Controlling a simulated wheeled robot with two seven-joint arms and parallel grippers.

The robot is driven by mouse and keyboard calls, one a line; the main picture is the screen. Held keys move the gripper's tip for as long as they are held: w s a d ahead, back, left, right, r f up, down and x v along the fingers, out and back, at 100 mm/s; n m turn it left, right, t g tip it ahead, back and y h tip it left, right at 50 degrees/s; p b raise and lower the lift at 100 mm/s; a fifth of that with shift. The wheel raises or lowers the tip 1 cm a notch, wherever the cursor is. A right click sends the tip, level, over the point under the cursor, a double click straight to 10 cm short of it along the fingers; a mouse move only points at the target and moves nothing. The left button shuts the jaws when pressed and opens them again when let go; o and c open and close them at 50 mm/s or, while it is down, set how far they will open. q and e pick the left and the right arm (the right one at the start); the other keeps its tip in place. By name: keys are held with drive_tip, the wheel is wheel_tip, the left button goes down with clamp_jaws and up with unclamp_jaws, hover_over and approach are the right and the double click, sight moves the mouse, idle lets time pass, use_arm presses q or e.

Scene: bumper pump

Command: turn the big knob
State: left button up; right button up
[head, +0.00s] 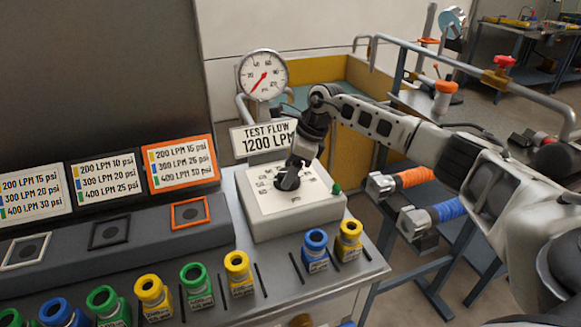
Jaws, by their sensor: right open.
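The big knob (287,182) is a dark knob on the white dial panel (262,203), which sits on top of a light grey box on the counter. My right arm reaches in from the right, and my right gripper (293,170) points down at the knob, with its fingers at or around it. The gripper covers much of the knob, so I cannot tell whether the fingers touch it. The right gripper is open. My left gripper is not in view.
A round gauge (263,75) and a "TEST FLOW 1200 LPM" sign (265,138) stand behind the panel. A small green knob (336,190) is at its right edge. Several yellow, green and blue fittings (238,272) line the counter front. Label boards (181,163) stand at left.

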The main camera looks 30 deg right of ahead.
drive_tip(key=c, duration=1)
drive_tip(key=shift+o, duration=0.2)
